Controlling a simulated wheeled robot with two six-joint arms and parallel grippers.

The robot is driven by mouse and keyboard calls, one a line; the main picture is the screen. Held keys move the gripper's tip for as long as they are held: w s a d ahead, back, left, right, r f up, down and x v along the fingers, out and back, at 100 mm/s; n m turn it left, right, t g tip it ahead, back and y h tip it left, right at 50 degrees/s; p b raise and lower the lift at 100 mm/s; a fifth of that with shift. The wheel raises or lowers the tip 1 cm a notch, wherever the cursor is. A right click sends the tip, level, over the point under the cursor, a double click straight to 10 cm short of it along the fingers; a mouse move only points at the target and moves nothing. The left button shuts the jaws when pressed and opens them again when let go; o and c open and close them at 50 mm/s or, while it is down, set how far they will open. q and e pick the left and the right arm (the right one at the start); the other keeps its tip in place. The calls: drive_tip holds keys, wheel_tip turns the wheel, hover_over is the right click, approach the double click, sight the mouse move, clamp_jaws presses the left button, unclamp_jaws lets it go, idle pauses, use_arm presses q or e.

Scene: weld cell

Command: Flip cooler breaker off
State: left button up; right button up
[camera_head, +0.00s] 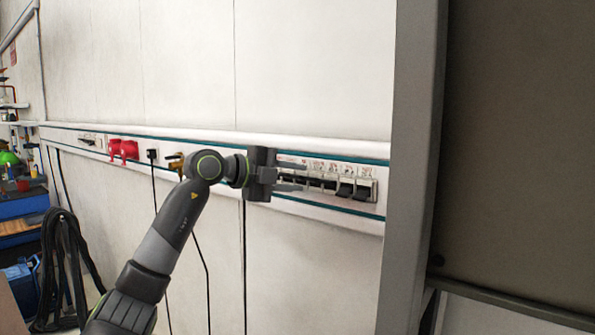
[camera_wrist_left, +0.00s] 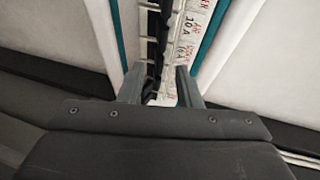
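A row of breakers with black switches (camera_head: 345,189) sits in the white wall rail, below a strip of small printed labels. My left gripper (camera_head: 303,178) reaches the left part of this row from the left, its fingers pointing right along the rail. In the left wrist view the two fingers (camera_wrist_left: 158,85) stand apart on either side of the breaker strip, with nothing seen held between them. Labels reading "10 A" (camera_wrist_left: 192,22) and "16 A" show there. The gripper hides part of the row, and I cannot tell which breaker is the cooler's. My right gripper is not in view.
The white rail (camera_head: 225,143) with teal edges runs along the wall. Red sockets (camera_head: 122,149) and a black plug (camera_head: 152,155) with a hanging cable are on its left. A grey post (camera_head: 412,150) and a dark panel (camera_head: 520,140) stand at the right. Black hoses (camera_head: 68,265) hang at lower left.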

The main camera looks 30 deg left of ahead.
use_arm(q)
drive_tip(key=shift+p+x, duration=0.3)
drive_tip(key=shift+x, duration=0.85)
drive_tip(key=shift+a, duration=0.15)
